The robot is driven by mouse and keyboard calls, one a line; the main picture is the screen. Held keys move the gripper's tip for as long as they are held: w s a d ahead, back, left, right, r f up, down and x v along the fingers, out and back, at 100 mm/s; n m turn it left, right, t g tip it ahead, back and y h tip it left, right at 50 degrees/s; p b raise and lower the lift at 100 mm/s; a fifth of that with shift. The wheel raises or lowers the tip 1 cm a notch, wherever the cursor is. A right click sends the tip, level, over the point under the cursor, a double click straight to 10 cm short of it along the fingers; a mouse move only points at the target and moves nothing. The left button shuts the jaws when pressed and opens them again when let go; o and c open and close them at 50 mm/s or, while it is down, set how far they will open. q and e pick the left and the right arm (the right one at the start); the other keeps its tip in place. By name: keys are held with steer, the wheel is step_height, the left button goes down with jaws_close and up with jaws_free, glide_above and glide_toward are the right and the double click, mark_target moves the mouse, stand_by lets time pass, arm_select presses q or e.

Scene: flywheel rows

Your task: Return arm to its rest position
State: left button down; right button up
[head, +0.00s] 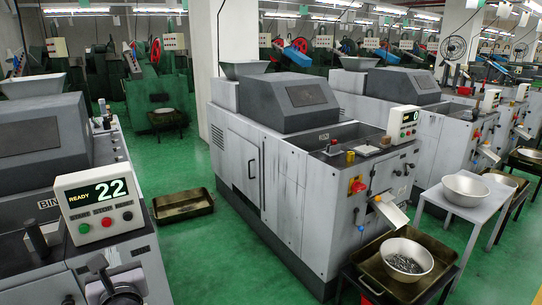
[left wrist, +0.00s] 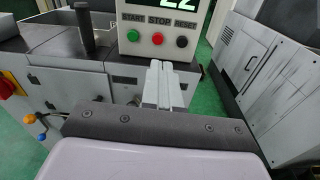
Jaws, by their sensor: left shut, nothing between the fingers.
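My left gripper (head: 98,264) is low at the left of the head view, in front of the grey control box (head: 70,192). In the left wrist view its two pale fingers (left wrist: 165,84) are together with nothing between them. The fingertips point toward the box, just below its button row, and overlap its lower edge in the picture; I cannot tell the gap. My right gripper is not in view.
A dark upright knob (left wrist: 84,28) stands left of the fingers. Another grey machine (head: 290,190) stands to the right across the green floor (head: 180,165). An empty dark tray (head: 183,208) lies between them. A bowl of small metal parts (head: 407,262) stands at lower right.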

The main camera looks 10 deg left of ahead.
arm_select(q)
steer(key=s+d+f+m+t+h+p, duration=0.15)
steer(key=d+m+h, duration=0.25)
steer(key=m, duration=0.6)
steer(key=s+d+m+t+h+p, duration=0.25)
steer(key=d+m+h, duration=0.2)
steer(key=m, duration=0.45)
steer(key=s+d+f+m+t+h+p, duration=0.1)
steer(key=d+m+t+h, duration=0.3)
steer(key=m, duration=0.6)
steer(key=s+d+f+m+g+h+p, duration=0.1)
steer(key=s+d+f+m+g, duration=0.3)
steer(key=s+f+m+g, duration=0.6)
steer(key=s+f+m+p, duration=0.1)
steer(key=s+f+m, duration=0.2)
steer(key=f+m, duration=0.2)
steer(key=shift+s+d+f+m+g, duration=0.15)
steer(key=shift+s+d+m+g, duration=0.2)
steer(key=shift+m, duration=0.65)
steer(key=shift+w+a, duration=0.15)
steer(key=shift+a, duration=0.1)
